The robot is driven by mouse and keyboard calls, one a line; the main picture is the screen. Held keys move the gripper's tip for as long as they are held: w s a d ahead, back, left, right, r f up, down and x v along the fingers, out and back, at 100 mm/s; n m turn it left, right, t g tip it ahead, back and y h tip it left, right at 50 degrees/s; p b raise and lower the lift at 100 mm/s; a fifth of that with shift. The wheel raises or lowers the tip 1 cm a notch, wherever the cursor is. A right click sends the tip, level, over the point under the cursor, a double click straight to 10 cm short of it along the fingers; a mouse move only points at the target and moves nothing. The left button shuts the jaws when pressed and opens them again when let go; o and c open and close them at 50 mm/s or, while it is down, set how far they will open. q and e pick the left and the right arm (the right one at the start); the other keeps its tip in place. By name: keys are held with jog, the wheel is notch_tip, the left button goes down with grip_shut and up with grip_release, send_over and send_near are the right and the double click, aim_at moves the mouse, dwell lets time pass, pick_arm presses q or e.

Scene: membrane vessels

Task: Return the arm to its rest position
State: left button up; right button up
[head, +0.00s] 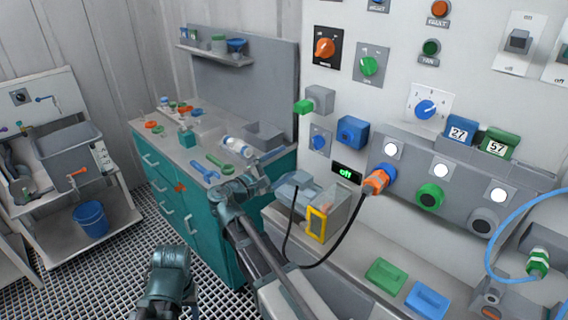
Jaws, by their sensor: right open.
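My right arm reaches up from the bottom middle, and its dark gripper (262,172) is by the right end of the teal workbench (215,172). The right gripper is open and I see nothing held in it. It is small here, and its fingers are hard to make out against the bench. Part of my left arm shows at the bottom left of centre; its gripper is not in view.
A wall panel with knobs and an orange plug (376,181) on a black cable is at right. A clear box with a yellow frame (316,224) stands near my right arm. Green (386,274) and blue (427,299) blocks lie on the counter. A blue bucket (91,219) is at left.

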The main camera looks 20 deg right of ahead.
jog(key=s+a+f+m+g+y+p, duration=0.35)
jog(key=s+a+f+y, duration=0.55)
jog(key=f, duration=0.3)
jog(key=s+a+f+m+g+y, duration=0.1)
jog(key=s+a+f+g+y, duration=0.1)
jog(key=s+a, duration=0.4)
jog(key=s+a+f+m+g+y+p, duration=0.1)
jog(key=s+a+f+m+y, duration=0.1)
jog(key=s+a, duration=0.5)
jog(key=shift+a+f+g+y, duration=0.35)
jog(key=shift+a+f+y, duration=0.1)
jog(key=shift+a+y, duration=0.7)
jog(key=shift+d, duration=0.1)
